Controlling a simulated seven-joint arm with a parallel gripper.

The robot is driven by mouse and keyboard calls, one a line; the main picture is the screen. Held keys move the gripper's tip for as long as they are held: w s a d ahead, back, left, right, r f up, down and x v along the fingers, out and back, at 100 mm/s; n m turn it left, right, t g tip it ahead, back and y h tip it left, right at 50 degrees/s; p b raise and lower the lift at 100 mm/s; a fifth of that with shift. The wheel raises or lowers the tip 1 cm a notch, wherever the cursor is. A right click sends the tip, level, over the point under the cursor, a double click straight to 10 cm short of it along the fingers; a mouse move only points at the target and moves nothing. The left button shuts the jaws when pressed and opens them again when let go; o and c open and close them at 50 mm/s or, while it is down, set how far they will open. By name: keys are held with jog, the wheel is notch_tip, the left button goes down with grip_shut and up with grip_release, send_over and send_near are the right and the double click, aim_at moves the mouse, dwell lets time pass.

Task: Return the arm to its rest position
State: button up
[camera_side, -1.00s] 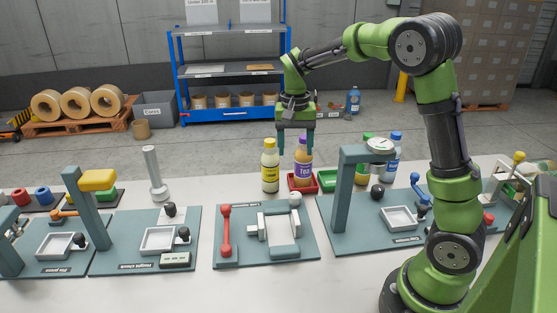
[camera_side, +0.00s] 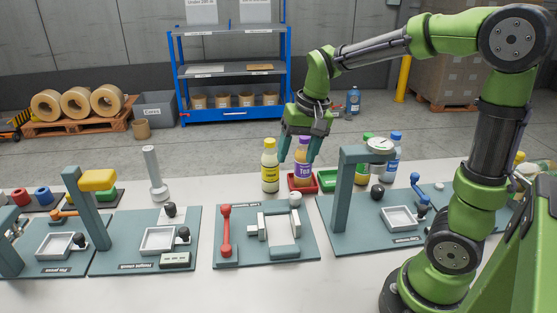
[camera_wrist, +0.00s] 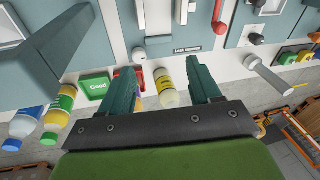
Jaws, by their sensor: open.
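My gripper (camera_side: 297,150) is open, its two fingers apart above and around the upper part of the purple-labelled bottle (camera_side: 303,173) in the side view; I cannot tell from this view whether they touch it. That bottle stands in a red tray (camera_side: 304,189) on the table. In the wrist view my gripper (camera_wrist: 163,80) shows both teal fingers spread, with a yellow bottle (camera_wrist: 166,87) seen between them. The arm is bent, reaching left from its base at the right.
The yellow bottle (camera_side: 270,167) stands just left of the red tray. A green tray (camera_side: 326,180) and a tall press frame (camera_side: 350,195) with a gauge are to the right. Blue shelving (camera_side: 230,72) stands behind. Fixture plates (camera_side: 265,260) cover the table front.

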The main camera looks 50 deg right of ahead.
jog(key=s+a+r+n+t+y, duration=0.1)
jog(key=s+a+r+n+t, duration=0.2)
jog(key=s+a, duration=0.5)
jog(key=s+r+t, duration=0.1)
jog(key=s, duration=0.2)
jog(key=shift+s+t, duration=0.15)
jog(key=shift+t, duration=0.25)
